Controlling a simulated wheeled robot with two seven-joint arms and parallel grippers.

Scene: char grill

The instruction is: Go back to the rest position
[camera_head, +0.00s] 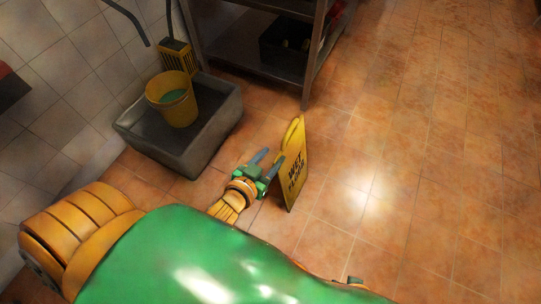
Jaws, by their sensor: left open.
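My left gripper (268,162) shows near the middle of the head view, with its two fingers spread apart. It is open and nothing shows between the fingers. A yellow wet floor sign (296,172) stands upright on the tiled floor just to the right of the gripper. One finger lies close to the sign in the picture; I cannot tell whether they touch. My green and orange arm fills the lower left. My right gripper is not in view.
A grey mop basin (213,137) stands on the floor by the tiled wall, with a yellow bucket (181,112) in it. A metal shelf rack (262,58) with a dark crate (287,46) stands at the top. The tiled floor (430,150) on the right is clear.

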